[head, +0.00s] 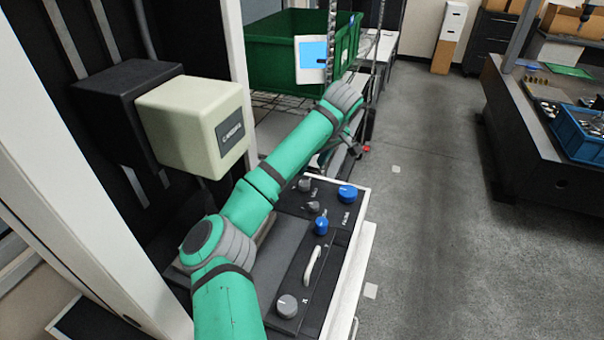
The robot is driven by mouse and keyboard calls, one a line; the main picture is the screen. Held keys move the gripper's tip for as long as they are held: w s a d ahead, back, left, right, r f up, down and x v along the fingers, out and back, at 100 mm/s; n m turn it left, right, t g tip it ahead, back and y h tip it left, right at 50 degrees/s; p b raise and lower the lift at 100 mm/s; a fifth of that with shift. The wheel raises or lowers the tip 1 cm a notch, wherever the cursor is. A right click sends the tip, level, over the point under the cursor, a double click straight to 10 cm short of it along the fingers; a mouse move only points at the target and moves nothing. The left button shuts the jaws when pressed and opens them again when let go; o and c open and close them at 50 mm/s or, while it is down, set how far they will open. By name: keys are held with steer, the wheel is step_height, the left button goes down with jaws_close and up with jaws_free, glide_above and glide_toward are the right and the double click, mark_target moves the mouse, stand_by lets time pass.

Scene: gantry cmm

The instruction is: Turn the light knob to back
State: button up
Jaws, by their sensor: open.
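The control panel (290,258) is dark with a light edge and lies below and beside my green arm. On it are a large grey knob (288,305) at the near end, a blue knob (321,225) in the middle, a larger blue knob (347,192) at the far right corner, and two small dark grey knobs (305,184) (314,206). The labels are too small to read, so I cannot tell which is the light knob. My gripper (352,150) is open beyond the panel's far end, partly hidden by my wrist, apart from the knobs.
A white handle (312,265) stands up on the panel between knobs. A cream box (195,122) on the machine column is left of my arm. A green bin (285,40) and a small screen (312,60) are behind. Open floor (420,220) lies right, before a dark bench (535,130).

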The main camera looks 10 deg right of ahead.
mark_target(304, 183)
steer(key=x, duration=1)
steer(key=shift+s+d+f, duration=0.1)
steer(key=shift+s, duration=0.1)
steer(key=c, duration=1)
